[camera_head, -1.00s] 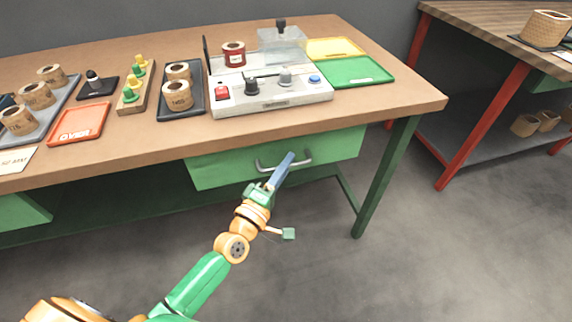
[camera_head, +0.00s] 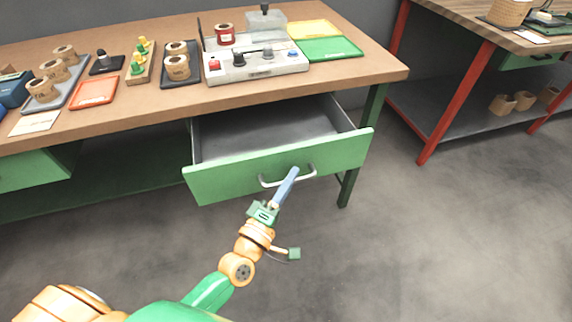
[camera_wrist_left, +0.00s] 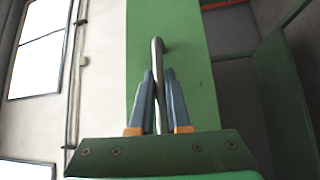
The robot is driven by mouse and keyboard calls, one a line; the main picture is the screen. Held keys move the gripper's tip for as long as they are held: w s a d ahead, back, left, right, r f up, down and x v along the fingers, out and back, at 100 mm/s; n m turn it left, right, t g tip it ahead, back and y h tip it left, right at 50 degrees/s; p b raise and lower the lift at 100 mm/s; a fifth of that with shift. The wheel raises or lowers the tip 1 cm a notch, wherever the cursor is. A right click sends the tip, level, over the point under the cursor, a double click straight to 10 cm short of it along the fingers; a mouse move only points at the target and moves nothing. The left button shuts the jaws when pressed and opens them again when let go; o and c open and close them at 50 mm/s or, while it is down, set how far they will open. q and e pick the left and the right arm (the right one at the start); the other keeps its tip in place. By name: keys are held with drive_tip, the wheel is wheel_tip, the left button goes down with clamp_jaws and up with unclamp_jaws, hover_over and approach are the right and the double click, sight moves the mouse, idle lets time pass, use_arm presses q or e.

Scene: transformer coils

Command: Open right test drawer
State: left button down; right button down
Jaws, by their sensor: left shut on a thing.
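The right test drawer (camera_head: 235,174) has a green front and stands pulled out from under the workbench. Its grey inside shows and looks empty. Its grey bar handle (camera_head: 309,170) is on the middle of the front. My left gripper (camera_head: 291,174) is shut on the handle. In the left wrist view the two blue fingers (camera_wrist_left: 159,95) stand on either side of the handle bar (camera_wrist_left: 158,62), with the green drawer front (camera_wrist_left: 192,62) behind. My right gripper is not in view.
The workbench (camera_head: 340,82) carries a test unit (camera_head: 255,65), a green tray (camera_head: 330,48), a red tray (camera_head: 94,91) and several coils. Another green drawer (camera_head: 35,165) is at the left. A second table with red legs (camera_head: 455,95) stands at the right. The floor in front is clear.

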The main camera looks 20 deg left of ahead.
use_arm(q)
drive_tip(key=s+d+p, duration=0.1)
drive_tip(key=s+d, duration=0.3)
drive_tip(key=s, duration=0.2)
drive_tip(key=shift+s+d, duration=0.2)
drive_tip(key=shift+s, duration=0.05)
drive_tip(key=c, duration=0.9)
unclamp_jaws()
drive_tip(key=r+v, duration=0.1)
drive_tip(key=v, duration=0.6)
drive_tip(key=shift+f, duration=0.5)
